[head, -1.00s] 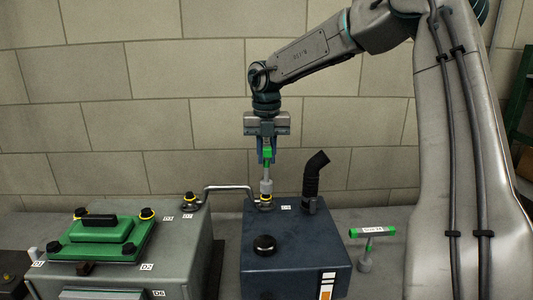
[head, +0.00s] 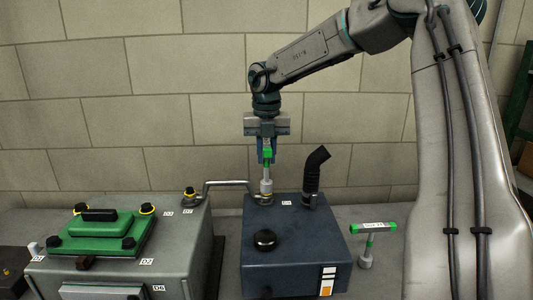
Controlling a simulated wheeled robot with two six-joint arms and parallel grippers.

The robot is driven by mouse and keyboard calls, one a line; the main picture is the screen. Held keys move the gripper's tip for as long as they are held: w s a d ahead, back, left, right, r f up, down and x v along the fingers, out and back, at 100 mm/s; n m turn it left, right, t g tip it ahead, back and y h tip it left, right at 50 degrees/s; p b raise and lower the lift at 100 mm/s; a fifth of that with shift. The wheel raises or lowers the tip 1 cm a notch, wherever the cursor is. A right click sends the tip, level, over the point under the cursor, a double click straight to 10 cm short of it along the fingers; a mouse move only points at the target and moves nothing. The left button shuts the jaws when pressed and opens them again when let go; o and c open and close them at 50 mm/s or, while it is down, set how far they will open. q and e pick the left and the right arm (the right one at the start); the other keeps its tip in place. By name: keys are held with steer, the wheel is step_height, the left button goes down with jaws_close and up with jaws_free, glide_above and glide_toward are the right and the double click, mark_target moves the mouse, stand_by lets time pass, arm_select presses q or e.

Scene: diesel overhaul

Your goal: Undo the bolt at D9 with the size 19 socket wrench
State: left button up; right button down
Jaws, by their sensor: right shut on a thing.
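My right gripper (head: 266,153) points straight down above the dark blue box and is shut on a green-handled socket wrench (head: 266,170). The wrench stands upright with its grey socket (head: 266,187) down over the yellow-ringed bolt (head: 266,197) at the right end of the metal pipe. The socket hides most of the bolt's head. A small label (head: 286,202) sits right of that bolt, too small to read surely. The size on the held wrench cannot be read. My left gripper is not in view.
A second green T-handled wrench (head: 373,227) stands on the bench right of the dark blue box (head: 300,245). A black elbow hose (head: 314,172) rises close beside the held wrench. The grey engine block (head: 190,240) with a green cover (head: 100,232) stands left. A wall is behind.

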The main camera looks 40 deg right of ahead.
steer(key=n, duration=0.2)
steer(key=shift+r+n+p, duration=0.15)
steer(key=shift+n+p, duration=0.15)
steer(key=n+p, duration=0.1)
steer(key=n, duration=0.3)
steer(key=shift+w+d, duration=0.1)
steer(key=n, duration=0.3)
steer(key=shift+r+n+p, duration=0.1)
steer(key=shift+n+p, duration=0.25)
steer(key=shift+n, duration=0.05)
steer(key=n+p, duration=0.1)
steer(key=n, duration=0.3)
steer(key=shift+d, duration=0.1)
steer(key=n, duration=0.3)
steer(key=shift+w+n+p, duration=0.1)
steer(key=shift+n+p, duration=0.25)
steer(key=shift+n, duration=0.05)
steer(key=shift+f+b, duration=0.2)
steer(key=shift+b, duration=0.15)
steer(key=shift+r, duration=0.1)
steer(key=c, duration=2.1)
jaws_free()
jaws_close()
